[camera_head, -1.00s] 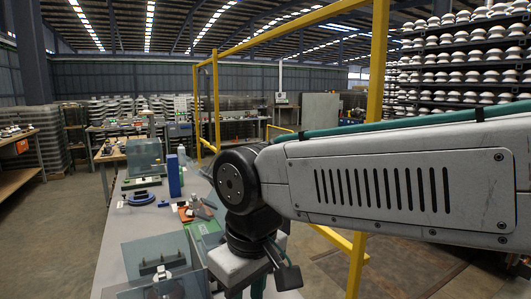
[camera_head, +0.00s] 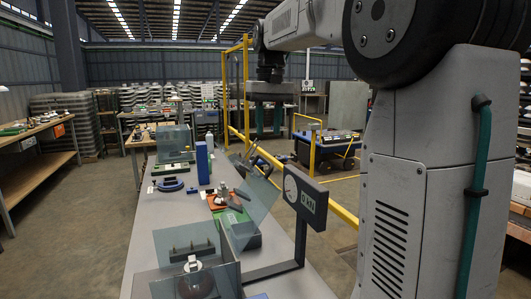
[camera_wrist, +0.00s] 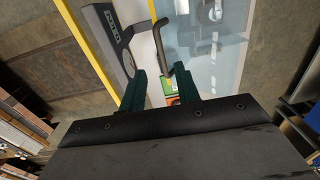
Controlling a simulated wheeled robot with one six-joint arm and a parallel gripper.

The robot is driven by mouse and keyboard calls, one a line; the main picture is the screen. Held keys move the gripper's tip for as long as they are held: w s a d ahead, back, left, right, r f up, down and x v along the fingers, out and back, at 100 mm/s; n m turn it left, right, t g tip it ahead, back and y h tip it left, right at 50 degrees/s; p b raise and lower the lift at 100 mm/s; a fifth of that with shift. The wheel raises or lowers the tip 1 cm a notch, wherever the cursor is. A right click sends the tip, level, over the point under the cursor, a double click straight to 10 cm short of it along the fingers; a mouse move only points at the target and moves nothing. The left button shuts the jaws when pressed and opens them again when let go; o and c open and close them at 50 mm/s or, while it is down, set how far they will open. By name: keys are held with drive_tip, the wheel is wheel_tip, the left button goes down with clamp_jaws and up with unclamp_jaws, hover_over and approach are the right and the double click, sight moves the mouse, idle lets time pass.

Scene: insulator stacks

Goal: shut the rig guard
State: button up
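The rig guard (camera_head: 262,200) is a tilted, see-through panel standing up over a green base (camera_head: 242,232) on the bench. A dark bent handle (camera_head: 260,160) shows at its upper edge. In the wrist view the guard (camera_wrist: 222,50) lies beyond the fingers, and the handle (camera_wrist: 160,42) shows ahead of the gap between them. My gripper (camera_head: 268,133) hangs above and behind the guard in the head view, with its fingers apart. The wrist view shows my gripper (camera_wrist: 160,72) open and empty. Whether the handle reaches between the fingertips is hard to tell.
A gauge box (camera_head: 305,195) reading 0 kN stands on a post right of the guard. Clear panels (camera_head: 187,242) around a pin block stand at the bench's near end. A blue block (camera_head: 202,162) and a blue clamp (camera_head: 170,184) stand left. A yellow rail (camera_head: 343,214) runs along the right.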

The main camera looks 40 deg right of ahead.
wheel_tip(320, 180, down, 8)
drive_tip(key=shift+w+a+r, duration=0.15)
drive_tip(key=shift+r, duration=0.05)
clamp_jaws()
